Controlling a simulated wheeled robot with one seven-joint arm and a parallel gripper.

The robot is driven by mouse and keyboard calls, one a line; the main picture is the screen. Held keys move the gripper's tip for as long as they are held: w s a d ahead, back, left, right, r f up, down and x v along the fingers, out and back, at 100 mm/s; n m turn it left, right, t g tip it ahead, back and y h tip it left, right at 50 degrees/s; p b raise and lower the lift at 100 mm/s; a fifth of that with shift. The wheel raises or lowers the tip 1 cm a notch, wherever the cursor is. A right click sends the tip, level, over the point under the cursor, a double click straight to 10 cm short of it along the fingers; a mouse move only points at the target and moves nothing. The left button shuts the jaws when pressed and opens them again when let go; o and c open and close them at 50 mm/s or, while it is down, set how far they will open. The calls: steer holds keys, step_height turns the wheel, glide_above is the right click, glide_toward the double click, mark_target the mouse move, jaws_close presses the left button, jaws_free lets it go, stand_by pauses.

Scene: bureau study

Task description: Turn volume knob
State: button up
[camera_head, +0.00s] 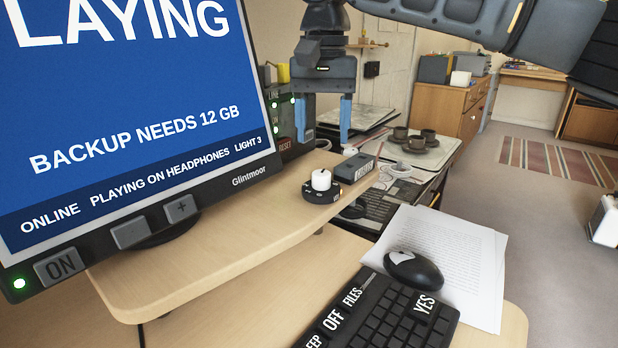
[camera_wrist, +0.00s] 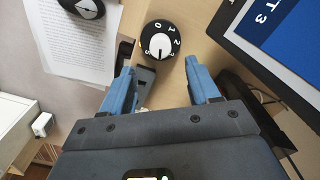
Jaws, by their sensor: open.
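The volume knob (camera_head: 321,180) is a white cap on a round black base, standing on the raised wooden shelf right of the monitor. In the wrist view the knob (camera_wrist: 158,43) shows from above, with white numerals around it and a dark pointer line on the cap. My gripper (camera_head: 323,128) hangs above and behind the knob in the head view, pointing down. In the wrist view my gripper (camera_wrist: 160,72) has its two blue fingers wide apart, with the knob ahead of their tips. Nothing is between the fingers, and they are apart from the knob.
A small dark labelled box (camera_head: 355,168) stands right beside the knob. The monitor (camera_head: 140,110) with a blue screen fills the left. A keyboard (camera_head: 385,315), a mouse (camera_head: 413,269) and papers (camera_head: 470,260) lie on the lower desk. Cups on a tray (camera_head: 420,150) stand behind.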

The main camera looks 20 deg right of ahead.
mark_target(322, 173)
step_height(322, 173, down, 7)
steer(key=shift+f+b, duration=0.15)
steer(key=shift+b, duration=0.75)
steer(key=shift+c, duration=0.4)
steer(key=c, duration=1)
steer(key=shift+o, duration=0.2)
steer(key=shift+p, duration=0.65)
